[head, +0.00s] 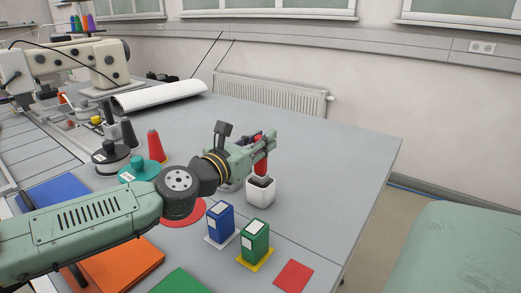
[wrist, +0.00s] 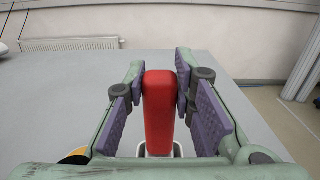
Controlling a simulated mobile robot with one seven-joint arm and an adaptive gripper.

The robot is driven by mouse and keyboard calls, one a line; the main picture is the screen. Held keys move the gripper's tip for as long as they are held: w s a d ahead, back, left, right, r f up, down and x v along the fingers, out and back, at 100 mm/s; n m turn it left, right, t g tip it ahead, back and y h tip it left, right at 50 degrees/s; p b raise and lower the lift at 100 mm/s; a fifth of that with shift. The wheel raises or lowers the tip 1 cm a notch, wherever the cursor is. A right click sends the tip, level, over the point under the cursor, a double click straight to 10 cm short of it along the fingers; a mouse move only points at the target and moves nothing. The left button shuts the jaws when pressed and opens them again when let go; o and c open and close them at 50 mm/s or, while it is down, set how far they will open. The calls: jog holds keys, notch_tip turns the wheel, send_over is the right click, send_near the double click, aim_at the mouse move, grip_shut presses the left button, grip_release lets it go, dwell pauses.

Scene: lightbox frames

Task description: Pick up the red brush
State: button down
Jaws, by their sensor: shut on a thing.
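The red brush (head: 261,166) is upright at the white cup (head: 260,195), its red handle at the top. Something dark shows at the cup's mouth below the handle, and I cannot tell whether it is the brush's lower end. In the wrist view the red handle (wrist: 159,110) stands between the purple finger pads, with part of the white cup (wrist: 142,150) showing below it. My gripper (head: 262,145) is shut on the handle from the left and above; it also shows in the wrist view (wrist: 159,88). The brush's lower end is hidden in the wrist view.
Blue (head: 221,222) and green (head: 254,241) boxes stand in front of the cup. A red square (head: 293,275) lies on the grey table. Red (head: 153,146) and dark cones stand at the left, near the sewing machine (head: 90,62). The table right of the cup is clear.

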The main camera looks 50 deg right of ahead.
notch_tip(320, 180, up, 5)
jog(key=shift+w+a, duration=0.1)
jog(key=w+a+b, duration=0.1)
jog(key=w+a, duration=0.2)
jog(key=a, duration=0.5)
jog(key=w+a+b, duration=0.1)
jog(key=w+a, duration=0.3)
jog(key=a, duration=0.4)
jog(key=shift+w+f, duration=0.15)
jog(key=shift+w, duration=0.2)
dwell(0.9)
